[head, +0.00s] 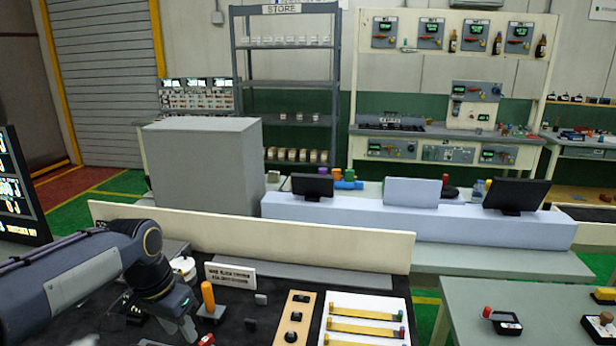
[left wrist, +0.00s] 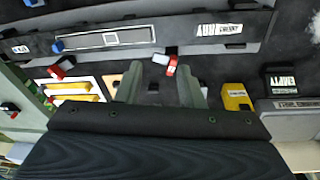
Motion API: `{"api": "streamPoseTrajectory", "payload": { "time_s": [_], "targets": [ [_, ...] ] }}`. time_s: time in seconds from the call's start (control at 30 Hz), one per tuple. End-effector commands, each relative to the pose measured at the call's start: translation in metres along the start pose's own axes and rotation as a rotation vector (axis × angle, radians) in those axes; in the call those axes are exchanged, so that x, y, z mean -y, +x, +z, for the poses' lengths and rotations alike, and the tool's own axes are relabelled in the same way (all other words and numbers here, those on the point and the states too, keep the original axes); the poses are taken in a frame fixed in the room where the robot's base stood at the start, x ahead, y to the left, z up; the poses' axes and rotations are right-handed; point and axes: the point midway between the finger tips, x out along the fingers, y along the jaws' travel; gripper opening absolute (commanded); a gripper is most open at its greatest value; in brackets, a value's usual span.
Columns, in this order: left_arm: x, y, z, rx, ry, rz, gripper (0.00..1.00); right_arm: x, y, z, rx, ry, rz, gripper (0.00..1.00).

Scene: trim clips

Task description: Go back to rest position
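My left gripper (head: 185,328) is low over the dark work mat at the lower left of the head view, its arm coming in from the left. In the left wrist view its two fingers (left wrist: 160,90) stand apart with a gap between them, and nothing is seen held. A small red and white piece (left wrist: 171,66) lies beyond the fingertips. My right gripper is in neither view.
An orange-handled tool (head: 208,296), a wooden strip with black knobs (head: 292,318) and a white tray (head: 366,302) with yellow bars are right of the gripper. A cream panel (head: 250,236) stands behind. A yellow block (left wrist: 236,97) lies right of the fingers.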

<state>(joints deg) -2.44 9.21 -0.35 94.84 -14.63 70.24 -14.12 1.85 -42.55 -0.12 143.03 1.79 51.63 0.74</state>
Motion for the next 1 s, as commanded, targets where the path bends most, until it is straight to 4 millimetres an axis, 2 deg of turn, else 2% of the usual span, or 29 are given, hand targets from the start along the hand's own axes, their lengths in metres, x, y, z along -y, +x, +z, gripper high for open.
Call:
{"api": "streamPoseTrajectory", "payload": {
  "time_s": [0.03,0.17,0.3,0.4,0.5,0.6,1.0],
  "targets": [
    [-0.009,-0.011,0.025,-0.049,-0.046,0.014,0.35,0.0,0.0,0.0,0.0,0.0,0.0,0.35],
    [-0.037,-0.021,0.08,-0.162,-0.171,0.062,0.35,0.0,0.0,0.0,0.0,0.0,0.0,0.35],
    [-0.07,-0.015,0.131,-0.274,-0.303,0.115,0.35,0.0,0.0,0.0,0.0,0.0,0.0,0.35],
    [-0.089,-0.004,0.156,-0.336,-0.378,0.146,0.35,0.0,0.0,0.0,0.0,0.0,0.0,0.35],
    [-0.103,0.007,0.172,-0.376,-0.431,0.169,0.35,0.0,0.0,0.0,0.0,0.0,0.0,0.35],
    [-0.11,0.013,0.18,-0.399,-0.462,0.183,0.35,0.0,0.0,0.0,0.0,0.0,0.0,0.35],
    [-0.113,0.016,0.182,-0.404,-0.471,0.187,0.35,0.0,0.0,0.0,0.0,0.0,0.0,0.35]
  ]
}}
